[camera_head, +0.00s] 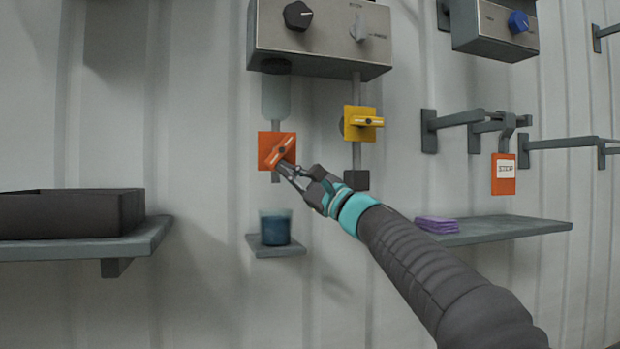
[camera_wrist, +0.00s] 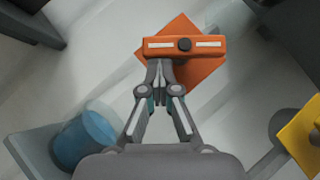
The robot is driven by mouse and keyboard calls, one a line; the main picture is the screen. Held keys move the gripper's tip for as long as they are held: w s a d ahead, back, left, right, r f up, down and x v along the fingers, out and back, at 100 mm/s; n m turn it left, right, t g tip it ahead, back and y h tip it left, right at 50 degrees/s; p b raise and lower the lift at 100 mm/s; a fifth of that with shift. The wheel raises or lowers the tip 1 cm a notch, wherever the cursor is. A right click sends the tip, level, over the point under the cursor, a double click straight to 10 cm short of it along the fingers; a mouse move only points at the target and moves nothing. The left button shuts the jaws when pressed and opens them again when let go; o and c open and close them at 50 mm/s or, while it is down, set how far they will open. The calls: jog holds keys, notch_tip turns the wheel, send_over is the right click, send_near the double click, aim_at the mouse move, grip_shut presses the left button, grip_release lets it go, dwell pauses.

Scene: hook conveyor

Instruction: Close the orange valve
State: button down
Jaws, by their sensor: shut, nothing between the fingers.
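The orange valve (camera_head: 266,151) is a square orange plate with a bar handle on the wall, below a clear tube. In the head view its handle (camera_head: 281,150) slants from lower left to upper right. In the wrist view the handle (camera_wrist: 213,45) lies across the picture, with a dark pivot in the middle. My gripper (camera_head: 283,168) is shut and empty, with its fingertips at the handle's lower edge. In the wrist view the fingertips (camera_wrist: 160,66) lie below the handle's left half. I cannot tell whether they touch it.
A yellow valve (camera_head: 358,124) is to the right on another pipe. A cup of blue liquid (camera_head: 275,229) stands on a small shelf below. A control box (camera_head: 320,60) hangs above. A black tray (camera_head: 70,213) sits left; purple cloths (camera_head: 436,225) and wall hooks (camera_head: 455,120) are right.

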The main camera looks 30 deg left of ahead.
jog(key=shift+s+a+f+b, duration=0.1)
jog(key=shift+s+a+b, duration=0.3)
jog(key=shift+s+a, duration=0.5)
jog(key=shift+s, duration=0.1)
jog(key=shift+s+a+r, duration=0.2)
jog(key=shift+s+r, duration=0.05)
jog(key=shift+r, duration=0.05)
jog(key=shift+s+a+r, duration=0.1)
jog(key=shift+s+a, duration=0.05)
jog(key=s+d+f+b, duration=0.1)
jog(key=s+d+f, duration=0.1)
jog(key=f, duration=0.3)
jog(key=s+d+f, duration=0.2)
jog(key=d+f, duration=0.2)
jog(key=f, duration=0.2)
jog(key=shift+b, duration=0.35)
